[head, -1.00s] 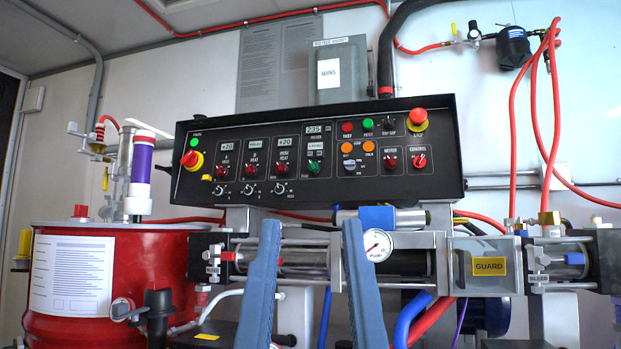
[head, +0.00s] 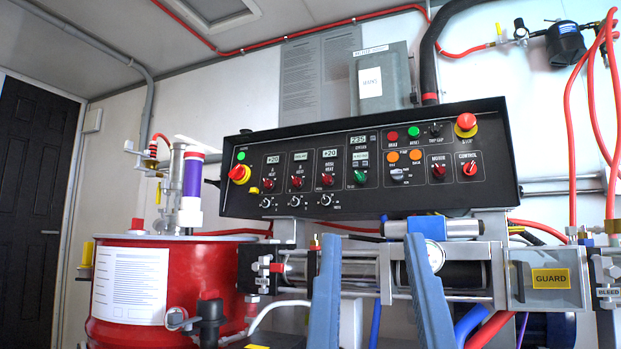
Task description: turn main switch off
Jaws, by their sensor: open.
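The black control panel (head: 375,160) stands on the machine in the middle of the head view. The panel lettering there is too small to read. A grey box with a white label reading MAINS (head: 371,82) is on the wall behind the panel. My gripper (head: 371,250) is open and empty, its two blue fingers pointing up. In the picture it is below the panel, to the right of the red-yellow switch.
A red drum (head: 215,262) with a pump stands at left. Below the panel are metal cylinders, a pressure gauge (head: 432,254) and a box labelled GUARD (head: 550,279). A red mushroom button (head: 466,122) is at the panel's right end. A dark door (head: 38,215) is at far left.

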